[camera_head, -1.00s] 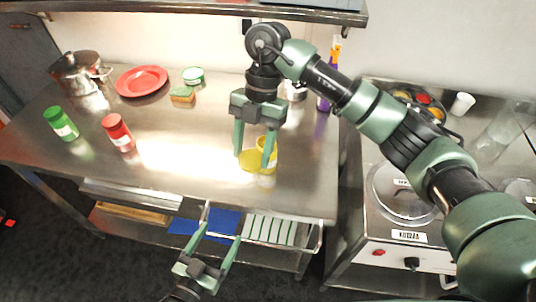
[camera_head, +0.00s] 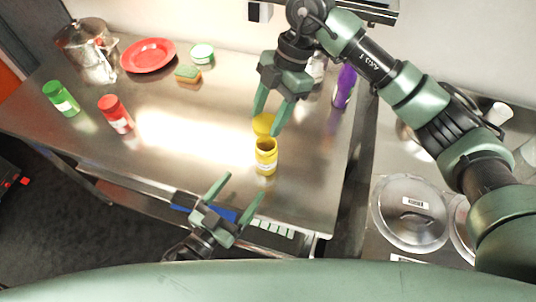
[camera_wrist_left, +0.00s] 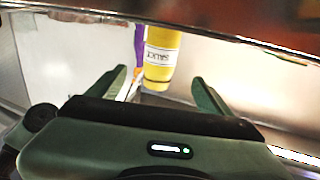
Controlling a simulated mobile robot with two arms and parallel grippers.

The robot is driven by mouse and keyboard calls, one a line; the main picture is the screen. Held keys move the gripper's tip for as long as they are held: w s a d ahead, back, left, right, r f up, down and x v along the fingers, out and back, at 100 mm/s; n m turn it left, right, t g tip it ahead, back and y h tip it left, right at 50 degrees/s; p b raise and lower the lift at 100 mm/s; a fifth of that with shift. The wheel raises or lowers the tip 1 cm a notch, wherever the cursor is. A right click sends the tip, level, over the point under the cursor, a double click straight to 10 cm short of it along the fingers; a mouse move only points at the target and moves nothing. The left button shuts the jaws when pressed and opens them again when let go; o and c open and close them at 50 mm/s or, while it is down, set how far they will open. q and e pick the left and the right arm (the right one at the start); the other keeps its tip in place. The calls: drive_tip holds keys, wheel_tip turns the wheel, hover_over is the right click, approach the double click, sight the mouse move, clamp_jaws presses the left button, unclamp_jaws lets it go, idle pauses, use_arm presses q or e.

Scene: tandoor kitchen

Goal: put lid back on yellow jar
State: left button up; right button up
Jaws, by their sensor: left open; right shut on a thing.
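The yellow jar (camera_head: 266,157) stands upright and open near the front right of the steel counter. The yellow lid (camera_head: 263,124) is between the fingertips of my right gripper (camera_head: 265,124), which is shut on it. In the head view, the lid appears just behind the jar's open mouth; I cannot tell its exact height. My left gripper (camera_head: 239,184) is open and empty by the counter's front edge, nearer than the jar. In the left wrist view, the jar (camera_wrist_left: 162,55) shows beyond the open fingers, with a white label on its side.
A red jar (camera_head: 115,114) and a green jar (camera_head: 61,98) stand at the left. A red plate (camera_head: 148,55), a sponge (camera_head: 187,74), a green-rimmed tub (camera_head: 202,54) and a steel pot (camera_head: 87,48) are farther back. A purple bottle (camera_head: 344,86) stands at right.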

sight(261, 163)
use_arm(q)
drive_tip(key=shift+s, duration=0.1)
drive_tip(key=x, duration=1.2)
drive_tip(key=shift+w+d, duration=0.1)
drive_tip(key=shift+w, duration=0.2)
clamp_jaws()
